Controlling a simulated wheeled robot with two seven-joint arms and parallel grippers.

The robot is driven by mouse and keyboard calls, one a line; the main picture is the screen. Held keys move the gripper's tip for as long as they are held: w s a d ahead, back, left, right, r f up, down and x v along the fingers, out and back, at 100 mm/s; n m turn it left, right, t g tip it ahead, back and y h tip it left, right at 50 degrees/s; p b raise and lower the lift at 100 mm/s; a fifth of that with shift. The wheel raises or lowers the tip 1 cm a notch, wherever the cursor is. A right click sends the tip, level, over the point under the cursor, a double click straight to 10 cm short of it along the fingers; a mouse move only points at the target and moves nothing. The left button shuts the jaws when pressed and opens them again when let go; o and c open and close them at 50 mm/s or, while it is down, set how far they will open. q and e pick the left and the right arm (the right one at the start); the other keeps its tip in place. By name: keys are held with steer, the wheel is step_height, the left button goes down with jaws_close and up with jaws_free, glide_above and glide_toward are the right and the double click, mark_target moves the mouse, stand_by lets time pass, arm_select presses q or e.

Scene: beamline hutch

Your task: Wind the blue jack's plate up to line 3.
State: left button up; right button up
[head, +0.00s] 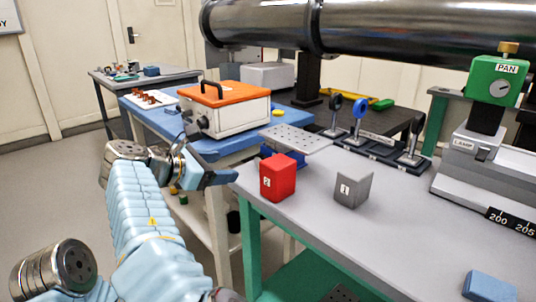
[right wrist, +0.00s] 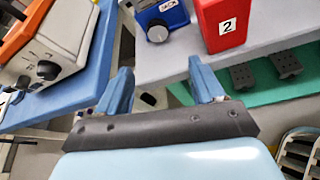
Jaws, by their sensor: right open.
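The blue jack (head: 268,156) stands at the left end of the grey bench, mostly hidden behind the red block. Its perforated plate (head: 297,138) is level above it. In the right wrist view the jack (right wrist: 175,14) shows its blue face with a label and a grey knob (right wrist: 157,31). No line marks can be read. My right gripper (head: 212,172) is off the bench's left edge, in front of the jack. In the right wrist view its blue fingers (right wrist: 162,85) are apart and empty, pointing toward the knob without touching it. My left gripper is out of view.
A red block marked 2 (head: 278,178) stands close beside the jack, and a grey block marked 1 (head: 353,188) is farther right. An orange-topped box (head: 225,107) stands on the blue table to the left. Lens holders (head: 375,145) stand behind. The bench front (head: 410,235) is mostly clear.

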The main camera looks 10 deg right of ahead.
mark_target(257, 174)
steer(key=x, duration=0.8)
steer(key=r+x, duration=0.1)
steer(key=x, duration=0.4)
steer(key=shift+w+d, duration=0.2)
steer(key=c, duration=1.1)
steer(key=shift+o, duration=0.2)
steer(key=shift+f+t+b, duration=0.25)
steer(key=shift+t+b, duration=0.05)
steer(key=shift+b, duration=0.7)
steer(key=shift+r+m, duration=0.1)
steer(key=shift+m, duration=0.3)
steer(key=shift+r, duration=0.1)
